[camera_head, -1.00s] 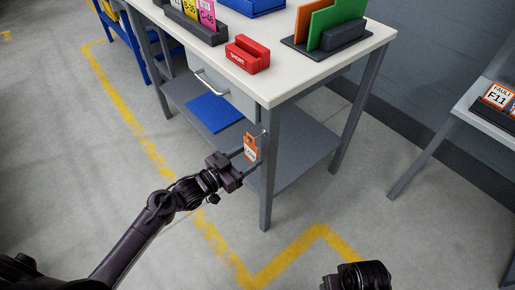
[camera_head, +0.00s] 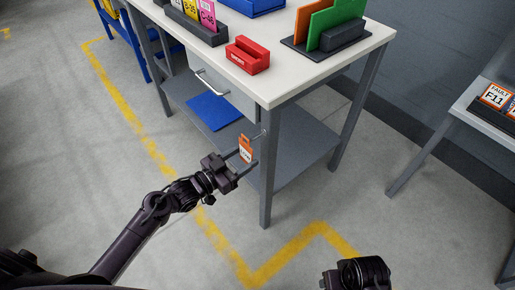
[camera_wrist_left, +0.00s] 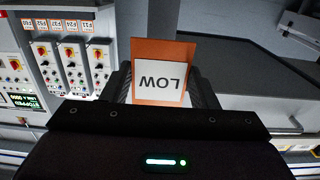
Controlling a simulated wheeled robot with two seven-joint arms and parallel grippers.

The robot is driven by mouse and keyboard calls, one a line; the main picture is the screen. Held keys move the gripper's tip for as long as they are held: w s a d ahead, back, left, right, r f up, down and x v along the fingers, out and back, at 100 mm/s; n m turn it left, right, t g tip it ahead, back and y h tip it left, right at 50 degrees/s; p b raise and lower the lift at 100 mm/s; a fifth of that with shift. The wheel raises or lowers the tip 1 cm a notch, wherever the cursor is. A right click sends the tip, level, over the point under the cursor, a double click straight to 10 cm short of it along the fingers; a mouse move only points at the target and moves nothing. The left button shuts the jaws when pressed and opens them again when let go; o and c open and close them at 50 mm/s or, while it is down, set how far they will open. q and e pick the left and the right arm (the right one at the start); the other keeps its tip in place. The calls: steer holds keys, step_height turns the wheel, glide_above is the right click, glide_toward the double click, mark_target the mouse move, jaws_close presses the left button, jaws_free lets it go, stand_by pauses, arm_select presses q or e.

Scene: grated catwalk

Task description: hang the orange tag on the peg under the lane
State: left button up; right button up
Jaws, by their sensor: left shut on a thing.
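The orange tag (camera_head: 244,143) with a white label is between the fingers of my left gripper (camera_head: 243,160), which is shut on it. The left wrist view shows the tag (camera_wrist_left: 160,48) between both fingers, its label reading LOW upside down. A thin pale peg (camera_head: 259,134) sticks out near the front corner leg of the white-topped table, below the tabletop. The tag's top is close to the peg; I cannot tell whether they touch. A dark part of my right arm's end (camera_head: 358,275) shows at the bottom edge; its fingers cannot be made out.
The table (camera_head: 300,80) carries a red holder (camera_head: 247,56), a rack of coloured cards (camera_head: 190,24) and a green and orange file stand (camera_head: 335,25). A blue mat (camera_head: 214,112) lies on its lower shelf. Another table (camera_head: 485,112) stands right. Floor in front is clear.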

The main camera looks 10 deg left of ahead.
arm_select(q)
steer(key=shift+p+v, duration=0.95)
steer(key=shift+v, duration=0.85)
arm_select(e)
steer(key=shift+r, duration=1.05)
arm_select(q)
steer(key=shift+s+a, duration=0.15)
steer(key=shift+s, duration=0.1)
arm_select(e)
steer(key=shift+r, duration=0.1)
